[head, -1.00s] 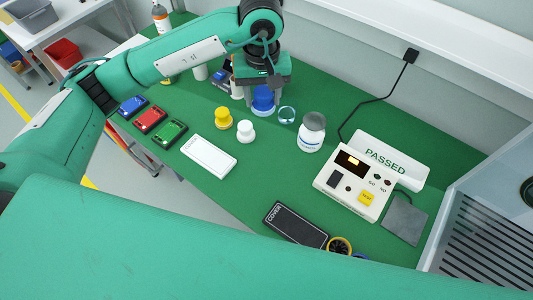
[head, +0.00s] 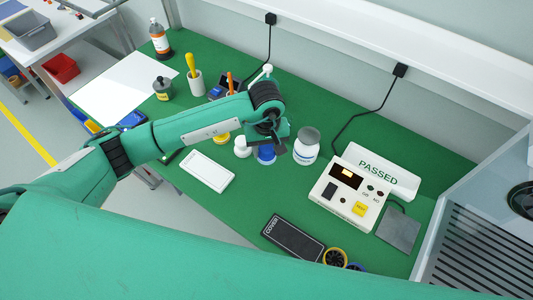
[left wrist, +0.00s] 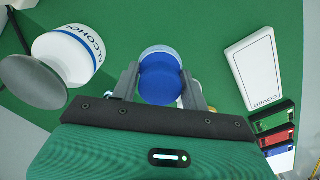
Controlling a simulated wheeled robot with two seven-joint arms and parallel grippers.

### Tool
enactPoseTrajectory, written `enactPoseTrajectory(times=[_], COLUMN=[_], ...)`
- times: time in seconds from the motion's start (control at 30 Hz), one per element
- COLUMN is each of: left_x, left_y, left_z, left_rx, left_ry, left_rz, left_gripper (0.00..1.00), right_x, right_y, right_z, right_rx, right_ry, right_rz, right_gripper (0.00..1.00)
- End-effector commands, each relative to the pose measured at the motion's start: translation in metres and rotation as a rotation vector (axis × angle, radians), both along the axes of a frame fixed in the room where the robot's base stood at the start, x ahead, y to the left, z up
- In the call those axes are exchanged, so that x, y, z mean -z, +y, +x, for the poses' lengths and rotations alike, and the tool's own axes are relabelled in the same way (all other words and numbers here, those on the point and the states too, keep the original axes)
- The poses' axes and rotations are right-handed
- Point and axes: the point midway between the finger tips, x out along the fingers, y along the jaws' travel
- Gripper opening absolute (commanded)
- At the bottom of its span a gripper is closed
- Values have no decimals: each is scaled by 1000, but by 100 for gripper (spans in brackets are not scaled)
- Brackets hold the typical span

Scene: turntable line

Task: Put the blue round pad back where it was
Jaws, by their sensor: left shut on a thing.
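The blue round pad (head: 266,154) is between the fingers of my left gripper (head: 269,143), which is shut on it. In the left wrist view the blue pad (left wrist: 160,85) shows between the two fingers (left wrist: 160,92), with a pale rim at its far side. The pad is low over the green table, beside the white round pad (head: 243,147). I cannot tell whether it touches the table. The yellow round pad (head: 222,138) is further left, partly behind my arm. My right gripper is not in view.
The alcohol bottle (head: 307,146) stands close right of my left gripper. A white cover (head: 207,171) lies in front left. The tester (head: 345,193) with a PASSED sign (head: 378,171) is to the right. A black cover (head: 292,238) lies near the front edge.

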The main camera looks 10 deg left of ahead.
Motion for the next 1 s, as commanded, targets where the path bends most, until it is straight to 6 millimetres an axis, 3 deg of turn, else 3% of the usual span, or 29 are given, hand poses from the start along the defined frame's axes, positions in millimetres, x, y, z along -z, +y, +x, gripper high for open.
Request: enactPoseTrajectory(times=[0.4, 0.67, 0.7, 0.8, 1.0], left_x=[44, 46, 46, 45, 45], left_y=[0, 0, 0, 0, 0], left_z=[0, 0, 0, 0, 0], left_rx=[0, 0, 1, 0, 0], left_ry=[1, -1, -1, -1, -1], left_rz=[0, 0, 0, 0, 0], left_gripper=[21, 21, 47, 67, 70], right_x=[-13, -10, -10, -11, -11], right_y=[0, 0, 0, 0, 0], right_z=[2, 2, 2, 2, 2], right_rx=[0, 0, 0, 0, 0], right_ry=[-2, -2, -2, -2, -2], right_rz=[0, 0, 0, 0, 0], right_gripper=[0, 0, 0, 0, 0])
